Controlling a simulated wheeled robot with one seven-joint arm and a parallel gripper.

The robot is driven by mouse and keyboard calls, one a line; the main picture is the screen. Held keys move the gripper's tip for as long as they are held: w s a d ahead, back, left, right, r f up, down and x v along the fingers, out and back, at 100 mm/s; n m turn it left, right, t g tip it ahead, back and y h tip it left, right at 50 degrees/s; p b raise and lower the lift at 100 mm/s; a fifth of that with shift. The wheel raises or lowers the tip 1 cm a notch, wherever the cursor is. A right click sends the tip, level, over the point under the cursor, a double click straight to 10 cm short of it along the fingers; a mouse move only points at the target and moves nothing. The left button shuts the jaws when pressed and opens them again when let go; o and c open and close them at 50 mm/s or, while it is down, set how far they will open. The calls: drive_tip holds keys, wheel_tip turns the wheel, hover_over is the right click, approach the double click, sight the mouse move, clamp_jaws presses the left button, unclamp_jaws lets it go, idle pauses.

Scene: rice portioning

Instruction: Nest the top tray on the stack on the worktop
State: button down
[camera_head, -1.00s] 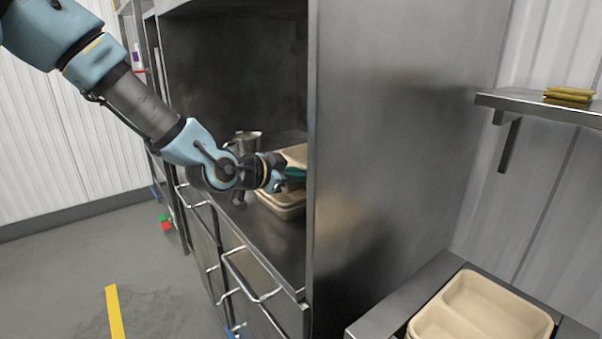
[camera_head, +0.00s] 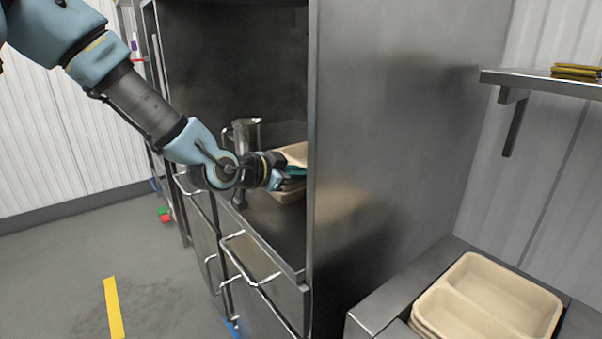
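A beige tray (camera_head: 294,152) shows inside the steel cabinet, partly hidden behind its side panel and my wrist. It looks tilted, with its edge at my gripper. More beige tray (camera_head: 289,195) shows just below my gripper, low over the cabinet's worktop (camera_head: 268,222). My gripper (camera_head: 290,178), with teal fingers, is between these two beige parts. Its fingertips are small and partly hidden, so I cannot tell whether they are closed on a tray. Another stack of beige two-compartment trays (camera_head: 428,330) sits in a steel counter at the lower right.
A metal jug (camera_head: 246,132) stands in the cabinet behind my wrist. The cabinet's tall side panel (camera_head: 390,130) stands between my gripper and the right-hand stack. A wall shelf (camera_head: 540,82) holds yellow items (camera_head: 576,71). Drawer handles (camera_head: 262,270) project in front; the floor at left is mostly clear.

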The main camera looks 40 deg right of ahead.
drive_tip(key=c, duration=1)
unclamp_jaws()
drive_tip(key=v, duration=1)
drive_tip(key=shift+s+a+r, duration=0.1)
drive_tip(key=shift+a+r, duration=0.05)
drive_tip(key=shift+a, duration=0.2)
